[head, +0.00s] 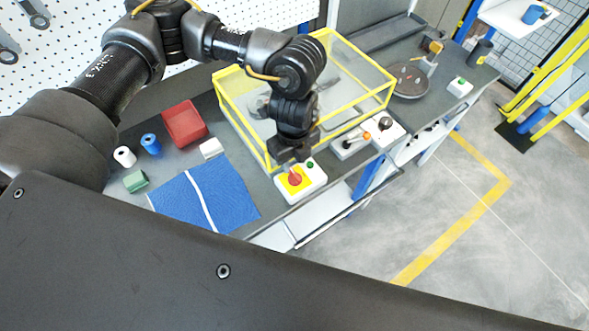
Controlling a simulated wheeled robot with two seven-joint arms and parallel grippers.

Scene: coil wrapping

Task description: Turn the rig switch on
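A white control box (311,184) stands at the front edge of the bench. It has a yellow plate, a red rotary knob (295,179) and a small green lamp or button (309,164). This looks like the rig switch; which way the knob is set is too small to tell. My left gripper (290,163) points down just above and behind the red knob. Its fingertips are small and dark, so their gap and any contact with the knob are unclear. My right gripper is out of view.
A yellow-framed clear guard (358,52) stands close behind my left gripper. A white box with an orange lever (350,143) and a black knob (386,123) sits to the right.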

